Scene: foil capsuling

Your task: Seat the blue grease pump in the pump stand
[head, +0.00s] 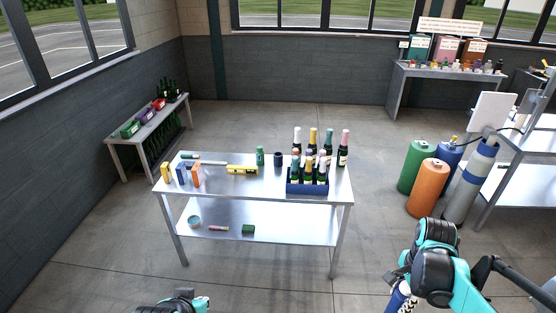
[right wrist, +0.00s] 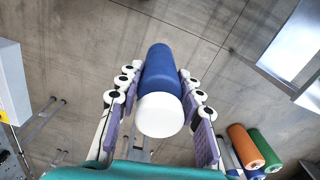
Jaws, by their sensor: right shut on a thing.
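The blue grease pump (right wrist: 160,70), a blue cylinder with a white end (right wrist: 159,115), lies between the two finger rows of my right gripper (right wrist: 157,82), which is shut on it. In the head view the pump (head: 399,299) shows partly at the bottom edge, tilted, below my right gripper (head: 399,283), in front of and right of the table. My left gripper (head: 185,301) is only partly in view at the bottom edge; its fingers cannot be made out. A dark upright cup (head: 278,159) on the table may be the pump stand; I cannot tell for sure.
Gas cylinders, one orange (head: 428,187), stand at right. The floor before the table is clear.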

